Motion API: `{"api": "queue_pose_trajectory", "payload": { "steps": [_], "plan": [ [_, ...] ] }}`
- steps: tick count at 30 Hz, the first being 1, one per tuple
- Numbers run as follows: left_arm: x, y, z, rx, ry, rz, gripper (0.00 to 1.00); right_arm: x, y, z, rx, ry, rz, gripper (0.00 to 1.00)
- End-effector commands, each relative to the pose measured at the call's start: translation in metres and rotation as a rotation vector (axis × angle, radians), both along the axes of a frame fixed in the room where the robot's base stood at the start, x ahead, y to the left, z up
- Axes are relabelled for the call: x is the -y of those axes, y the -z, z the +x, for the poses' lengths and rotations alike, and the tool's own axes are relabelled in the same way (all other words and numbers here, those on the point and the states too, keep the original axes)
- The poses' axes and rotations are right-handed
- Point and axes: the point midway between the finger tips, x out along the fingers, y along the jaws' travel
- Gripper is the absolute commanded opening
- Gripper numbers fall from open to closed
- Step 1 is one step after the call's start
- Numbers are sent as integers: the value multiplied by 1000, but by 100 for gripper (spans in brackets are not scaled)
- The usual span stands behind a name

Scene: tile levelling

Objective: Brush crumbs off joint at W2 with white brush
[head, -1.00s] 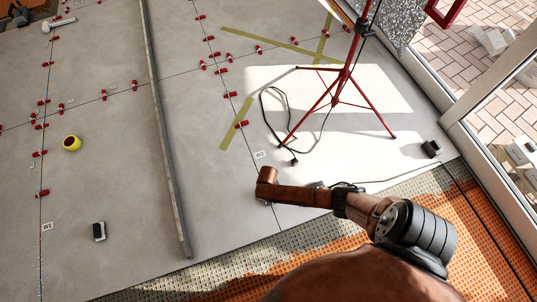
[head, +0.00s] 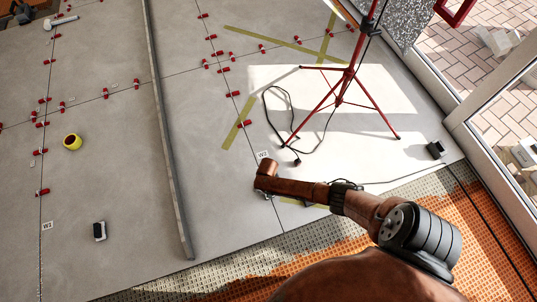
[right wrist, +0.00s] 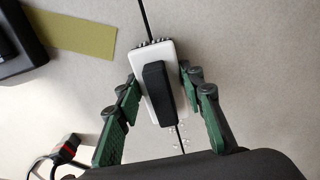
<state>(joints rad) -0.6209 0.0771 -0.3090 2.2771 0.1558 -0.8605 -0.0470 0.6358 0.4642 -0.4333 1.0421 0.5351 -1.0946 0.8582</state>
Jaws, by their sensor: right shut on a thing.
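My right gripper (right wrist: 157,88) has its green fingers on both sides of a white brush (right wrist: 140,62) with a black grip on top, and is shut on it. Dark bristles show at the brush's far end. In the right wrist view a dark joint line (right wrist: 146,18) runs under the brush. Small pale crumbs (right wrist: 181,140) lie along the line on the near side. I cannot tell whether the bristles touch the tile. In the head view my right arm hides the gripper and brush, just below a small white label (head: 263,155) that seems to read W2. My left gripper is out of view.
A red tripod (head: 346,88) stands beyond my right arm, with a black cable (head: 267,105) on the floor. Red clips (head: 244,124) line the joints. A long straightedge (head: 167,130), a yellow roll (head: 72,142) and a black-and-white block (head: 99,231) lie to the left.

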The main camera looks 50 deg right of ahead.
Motion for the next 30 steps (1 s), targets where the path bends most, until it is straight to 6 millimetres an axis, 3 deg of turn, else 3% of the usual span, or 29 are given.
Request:
{"api": "queue_pose_trajectory", "payload": {
  "steps": [30],
  "plan": [
    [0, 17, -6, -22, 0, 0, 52, 22, 0, 33, 0, 1, 0, 0]
  ]
}}
